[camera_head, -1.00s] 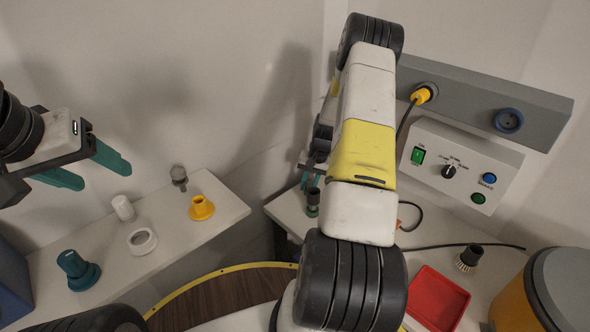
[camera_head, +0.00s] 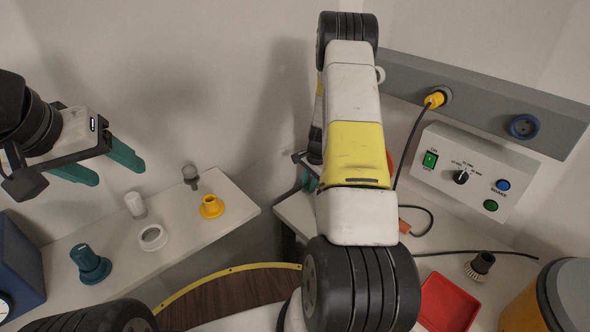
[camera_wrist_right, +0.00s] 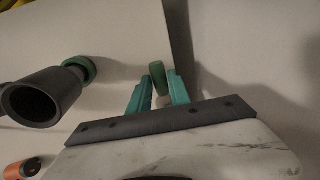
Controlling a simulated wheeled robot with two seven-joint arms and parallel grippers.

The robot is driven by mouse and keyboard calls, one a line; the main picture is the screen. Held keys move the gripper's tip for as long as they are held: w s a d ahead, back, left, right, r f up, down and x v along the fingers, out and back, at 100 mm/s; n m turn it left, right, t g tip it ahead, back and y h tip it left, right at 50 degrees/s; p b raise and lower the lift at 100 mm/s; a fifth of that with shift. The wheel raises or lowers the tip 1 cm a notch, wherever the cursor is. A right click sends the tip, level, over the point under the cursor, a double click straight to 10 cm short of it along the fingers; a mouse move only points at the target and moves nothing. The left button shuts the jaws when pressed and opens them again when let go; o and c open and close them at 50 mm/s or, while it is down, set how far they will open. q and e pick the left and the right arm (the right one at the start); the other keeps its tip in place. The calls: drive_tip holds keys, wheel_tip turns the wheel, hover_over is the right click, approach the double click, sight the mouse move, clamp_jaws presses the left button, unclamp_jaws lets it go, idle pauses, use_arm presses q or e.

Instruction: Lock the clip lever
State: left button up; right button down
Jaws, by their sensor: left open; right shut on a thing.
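My right gripper (camera_wrist_right: 160,90) has its teal fingers on either side of a green rounded piece (camera_wrist_right: 158,78) in the right wrist view. It looks like the grip of the clip lever, but the rest of the lever cannot be made out. In the head view my right forearm hides most of this gripper and what it holds; only a bit of teal finger (camera_head: 308,181) shows. My left gripper (camera_head: 115,170) is open and empty, raised above the left shelf.
The left shelf (camera_head: 190,240) carries a yellow flanged part (camera_head: 212,206), a white ring (camera_head: 153,237) and a teal part (camera_head: 90,264). The right bench has a red tray (camera_head: 447,303) and a brush (camera_head: 480,266). A dark grey cup (camera_wrist_right: 40,97) stands beside my right gripper.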

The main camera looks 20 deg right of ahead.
drive_tip(key=shift+w, duration=0.1)
idle(0.3)
drive_tip(key=c, duration=1.2)
unclamp_jaws()
drive_tip(key=shift+c, duration=0.2)
wheel_tip(320, 180, up, 8)
drive_tip(key=s, duration=0.1)
drive_tip(key=shift+s+d+f, duration=0.15)
drive_tip(key=shift+s+d, duration=0.05)
drive_tip(key=shift+d, duration=0.05)
